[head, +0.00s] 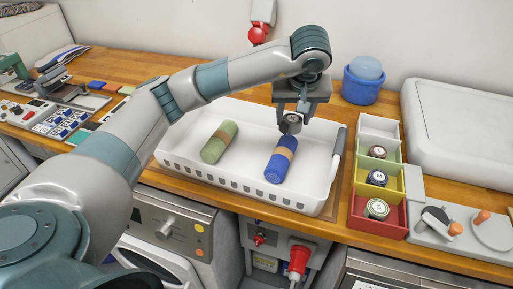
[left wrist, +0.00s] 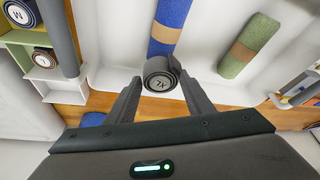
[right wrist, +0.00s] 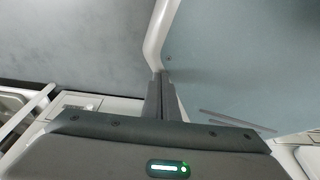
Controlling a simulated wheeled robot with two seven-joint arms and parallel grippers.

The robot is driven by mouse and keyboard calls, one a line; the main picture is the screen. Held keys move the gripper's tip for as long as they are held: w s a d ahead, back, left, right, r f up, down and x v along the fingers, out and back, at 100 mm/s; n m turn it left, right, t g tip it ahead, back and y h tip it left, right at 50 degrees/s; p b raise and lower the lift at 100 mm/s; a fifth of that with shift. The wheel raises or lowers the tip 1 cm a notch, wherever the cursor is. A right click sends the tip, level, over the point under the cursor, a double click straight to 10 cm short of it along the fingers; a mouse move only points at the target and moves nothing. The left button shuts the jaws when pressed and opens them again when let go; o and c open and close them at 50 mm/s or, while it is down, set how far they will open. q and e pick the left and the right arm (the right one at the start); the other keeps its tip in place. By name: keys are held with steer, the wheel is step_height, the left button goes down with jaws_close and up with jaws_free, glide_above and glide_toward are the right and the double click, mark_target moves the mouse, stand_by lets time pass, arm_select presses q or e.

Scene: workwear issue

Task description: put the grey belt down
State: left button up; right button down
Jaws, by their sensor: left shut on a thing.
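The grey belt (head: 291,123) is a dark grey roll with a pale mark on its end. My left gripper (head: 290,117) is shut on it and holds it over the white tray (head: 190,172), behind the blue roll. In the left wrist view the belt (left wrist: 160,82) sits between the two fingertips. My right gripper (right wrist: 165,82) shows only in its own wrist view, with its fingers together and nothing visible between them.
A blue roll (head: 280,162) and a green roll (head: 218,142) lie in the tray. To its right stands a box with an empty white compartment (head: 378,128) and green, yellow and red compartments (head: 372,230) holding rolled belts. A blue tub (head: 362,87) stands behind.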

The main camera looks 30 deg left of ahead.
arm_select(q)
steer(key=shift+s+r, duration=0.1)
arm_select(e)
steer(key=shift+s, duration=0.55)
arm_select(q)
steer(key=shift+a, duration=0.1)
